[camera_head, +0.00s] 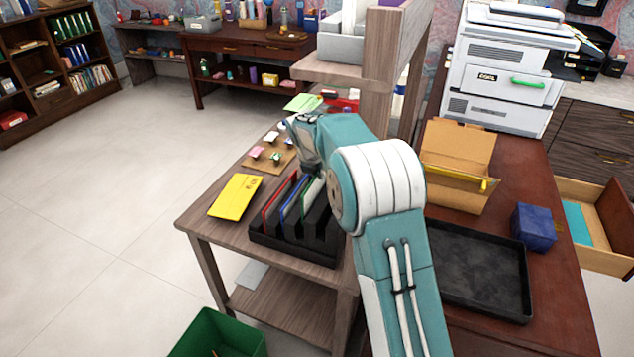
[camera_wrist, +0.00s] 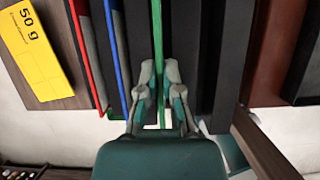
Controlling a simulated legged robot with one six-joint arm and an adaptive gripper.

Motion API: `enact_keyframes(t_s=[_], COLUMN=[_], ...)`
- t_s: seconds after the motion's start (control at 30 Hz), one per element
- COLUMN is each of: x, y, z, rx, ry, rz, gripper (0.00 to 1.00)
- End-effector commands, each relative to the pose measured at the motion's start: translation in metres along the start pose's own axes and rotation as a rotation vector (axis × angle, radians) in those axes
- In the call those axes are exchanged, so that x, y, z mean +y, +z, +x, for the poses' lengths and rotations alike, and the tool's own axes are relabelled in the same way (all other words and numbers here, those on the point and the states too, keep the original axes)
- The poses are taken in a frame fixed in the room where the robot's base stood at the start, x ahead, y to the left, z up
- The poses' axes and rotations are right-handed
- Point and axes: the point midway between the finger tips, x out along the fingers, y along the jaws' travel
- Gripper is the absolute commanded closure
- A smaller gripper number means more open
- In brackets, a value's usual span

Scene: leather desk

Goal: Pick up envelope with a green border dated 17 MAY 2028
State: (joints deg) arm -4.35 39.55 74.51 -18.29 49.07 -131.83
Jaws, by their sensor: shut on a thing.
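The green-bordered envelope (camera_head: 313,190) stands on edge in a slot of the black rack (camera_head: 318,247), on the wooden side table. In the wrist view its green edge (camera_wrist: 157,35) runs down between my fingers. No date is readable on it. My gripper (camera_wrist: 160,72) is shut on the envelope's upper edge. In the head view my gripper (camera_head: 306,152) is above the rack, partly hidden by my arm. A blue-edged envelope (camera_wrist: 117,60) and a red-edged one (camera_wrist: 85,55) stand in slots to the left.
A yellow "50 g" card (camera_head: 235,197) lies left of the rack. A board with small items (camera_head: 268,155) is behind it. A wooden shelf post (camera_head: 377,105) rises close by my arm. A black tray (camera_head: 480,270) and open cardboard box (camera_head: 457,165) are on the right desk.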

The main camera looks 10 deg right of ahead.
Motion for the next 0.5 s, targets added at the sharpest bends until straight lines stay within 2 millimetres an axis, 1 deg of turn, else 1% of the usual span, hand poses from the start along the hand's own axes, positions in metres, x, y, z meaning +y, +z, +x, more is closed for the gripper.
enact_keyframes(t_s=[0.03,0.27,0.5], x=[0.001,0.001,0.001], y=[-0.010,-0.041,-0.079], z=[-0.002,-0.015,-0.030], rx=[0.005,0.003,0.004], ry=[-0.002,-0.001,-0.001], rz=[-0.003,-0.003,-0.005], gripper=[1.00,1.00,1.00])
